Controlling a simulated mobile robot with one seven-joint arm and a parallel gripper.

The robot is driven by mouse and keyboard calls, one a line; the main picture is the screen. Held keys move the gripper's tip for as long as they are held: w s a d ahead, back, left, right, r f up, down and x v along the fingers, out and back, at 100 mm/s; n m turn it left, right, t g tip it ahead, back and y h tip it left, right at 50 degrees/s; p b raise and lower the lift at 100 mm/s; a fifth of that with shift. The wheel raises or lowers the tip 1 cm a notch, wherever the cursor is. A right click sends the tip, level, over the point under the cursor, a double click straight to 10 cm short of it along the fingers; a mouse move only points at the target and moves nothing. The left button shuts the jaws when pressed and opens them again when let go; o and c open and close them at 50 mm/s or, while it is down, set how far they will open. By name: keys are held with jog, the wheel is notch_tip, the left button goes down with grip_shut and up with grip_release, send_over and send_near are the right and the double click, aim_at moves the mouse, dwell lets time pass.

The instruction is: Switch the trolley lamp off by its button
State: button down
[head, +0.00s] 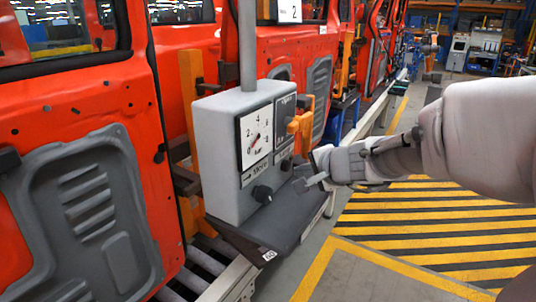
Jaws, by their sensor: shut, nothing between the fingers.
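A grey control box (222,130) stands on a dark shelf (290,222) of the trolley, with a grey post rising from its top. Its front carries a round-scale gauge (256,138), a dark round knob or button (262,194) low down, and a smaller dark one (286,164) to the right. I cannot tell which of these is the lamp button, and I cannot make out a lit lamp. My gripper (312,183) is shut and empty, just right of the box's lower front. It appears apart from the controls.
An orange lever (302,126) sticks out from the box's right side, above my gripper. Red door panels (75,110) hang behind and to the left. A roller rail (205,262) runs below. The floor with yellow and black stripes (430,225) is clear on the right.

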jog(key=shift+s+d, duration=0.75)
jog(key=shift+d, duration=0.25)
jog(key=shift+s+d, duration=0.7)
jog(key=shift+d, duration=0.3)
jog(key=shift+s+a+r, duration=0.1)
jog(key=shift+s+a, duration=0.1)
jog(key=shift+a, duration=0.1)
jog(key=s+a+n, duration=0.1)
jog(key=s, duration=0.1)
jog(key=s+a+n+g, duration=0.1)
jog(key=s+a+n, duration=0.1)
jog(key=s+a+r+n+y, duration=0.1)
jog(key=s, duration=0.1)
jog(key=shift+s+a+r+g, duration=0.1)
jog(key=shift+s+a+g, duration=0.1)
jog(key=shift+g, duration=0.2)
jog(key=s+d+f+n+g+h, duration=0.1)
jog(key=s+n, duration=0.3)
jog(key=s, duration=0.4)
jog(key=s+d+f+n+g+h, duration=0.2)
jog(key=s+n+h, duration=0.2)
jog(key=s, duration=0.5)
jog(key=shift+s+f+n+g, duration=0.25)
jog(key=shift+n+g, duration=0.05)
